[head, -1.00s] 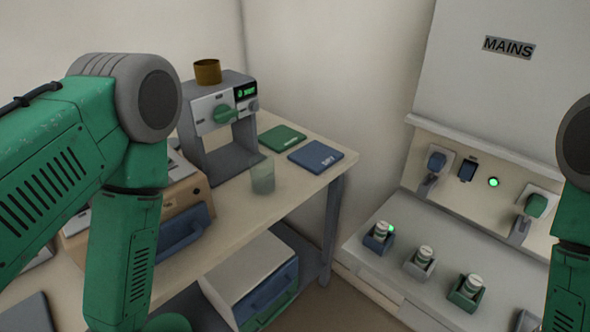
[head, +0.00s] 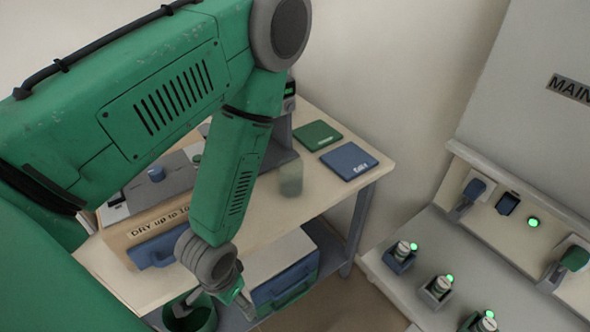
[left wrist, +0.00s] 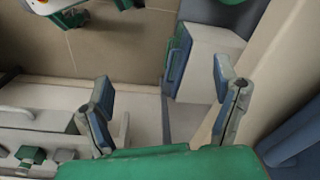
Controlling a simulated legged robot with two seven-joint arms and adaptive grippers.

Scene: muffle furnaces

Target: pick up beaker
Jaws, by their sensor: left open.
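The beaker (head: 291,180) is a small, see-through, greenish cup. It stands upright on the table (head: 333,190) near its front edge, right of my left forearm in the head view. My left gripper (head: 243,297) hangs low in front of the table edge, below and left of the beaker and apart from it. In the left wrist view my left gripper (left wrist: 165,95) has its two fingers spread wide with nothing between them. I cannot make out the beaker in the left wrist view. My right gripper is not in view.
A green mat (head: 316,135) and a blue mat (head: 349,161) lie behind the beaker. My arm hides much of the machine behind it. A drawer box (head: 283,277) and a green bin (head: 190,315) are below the tabletop. A panel with sockets (head: 505,203) stands right.

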